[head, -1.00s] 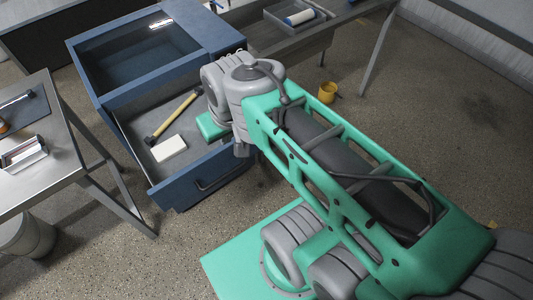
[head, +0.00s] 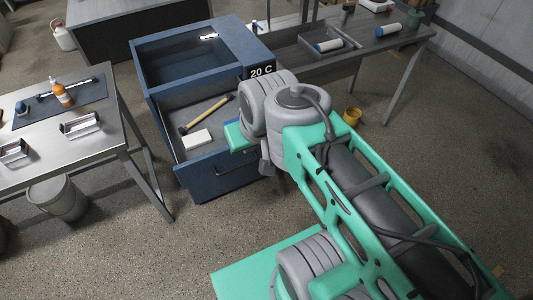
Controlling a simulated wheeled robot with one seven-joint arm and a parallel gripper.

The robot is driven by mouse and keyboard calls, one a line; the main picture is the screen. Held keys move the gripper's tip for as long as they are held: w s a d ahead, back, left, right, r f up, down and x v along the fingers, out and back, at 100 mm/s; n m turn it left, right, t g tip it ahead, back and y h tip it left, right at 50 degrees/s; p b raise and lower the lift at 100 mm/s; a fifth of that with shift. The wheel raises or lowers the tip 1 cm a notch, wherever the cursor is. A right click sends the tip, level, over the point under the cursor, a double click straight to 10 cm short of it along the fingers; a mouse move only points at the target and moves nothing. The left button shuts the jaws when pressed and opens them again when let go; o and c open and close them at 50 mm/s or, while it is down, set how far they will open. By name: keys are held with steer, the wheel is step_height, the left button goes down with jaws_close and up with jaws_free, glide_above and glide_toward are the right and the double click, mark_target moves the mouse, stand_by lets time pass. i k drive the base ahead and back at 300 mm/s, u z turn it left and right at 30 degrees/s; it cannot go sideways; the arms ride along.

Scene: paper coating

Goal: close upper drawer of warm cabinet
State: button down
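A blue cabinet (head: 258,46) marked "20 C" stands at upper centre, with a dark window in its top. A drawer with a blue front (head: 208,180) and a dark handle (head: 238,174) is pulled out towards me. A hammer with a wooden handle (head: 205,116) and a white block (head: 197,139) lie inside. My grey wrist covers the drawer's right side. A green part of my arm's end shows above that side. My gripper's fingers are hidden, so I cannot tell their opening or any contact with the drawer.
A metal table (head: 95,152) with a bottle (head: 62,94) and metal tools stands left of the drawer, close to it. A bin (head: 58,198) is under it. A bench with a grey tray (head: 320,52) adjoins the cabinet at right. A yellow cup (head: 352,116) is on the floor.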

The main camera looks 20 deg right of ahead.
mark_target(198, 165)
steer(key=u, duration=0.75)
steer(key=i, duration=0.9)
steer(key=z, duration=1.3)
